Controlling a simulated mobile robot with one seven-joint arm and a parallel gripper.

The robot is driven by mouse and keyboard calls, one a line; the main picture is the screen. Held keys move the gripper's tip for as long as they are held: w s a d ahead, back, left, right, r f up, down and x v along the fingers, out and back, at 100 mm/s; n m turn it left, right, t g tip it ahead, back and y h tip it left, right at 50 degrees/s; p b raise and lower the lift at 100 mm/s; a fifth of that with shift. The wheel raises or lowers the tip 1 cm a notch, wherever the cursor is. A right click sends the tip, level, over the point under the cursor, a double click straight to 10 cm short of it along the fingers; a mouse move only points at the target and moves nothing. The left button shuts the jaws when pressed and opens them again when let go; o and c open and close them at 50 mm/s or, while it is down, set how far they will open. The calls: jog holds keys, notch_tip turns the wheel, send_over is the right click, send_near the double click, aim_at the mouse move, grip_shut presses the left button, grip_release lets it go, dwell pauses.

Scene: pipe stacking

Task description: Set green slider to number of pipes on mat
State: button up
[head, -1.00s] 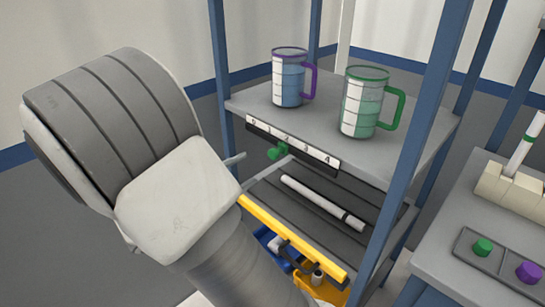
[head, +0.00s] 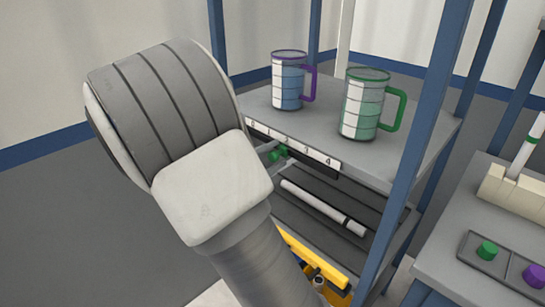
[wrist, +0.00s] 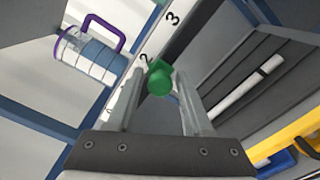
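The green slider knob (head: 277,153) projects below the numbered strip (head: 318,156) on the front edge of the upper shelf. In the wrist view the knob (wrist: 159,80) shows near the 2, but its exact setting is unclear. My gripper (wrist: 158,92) is open, its two fingers on either side of the knob with gaps visible. In the head view the fingertips reach the knob, partly hidden by my wrist. One white pipe with a black band (head: 315,202) lies on the dark ribbed mat (head: 372,212) on the shelf below; it also shows in the wrist view (wrist: 235,92).
Purple-handled (head: 289,82) and green-handled (head: 362,105) measuring mugs stand on the upper shelf. A yellow bar or bin edge (head: 312,255) is below the mat. A blue post (head: 410,150) rises at the shelf's front right. A side table (head: 445,235) holds green and purple knobs.

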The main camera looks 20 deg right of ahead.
grip_shut()
dwell(1.2)
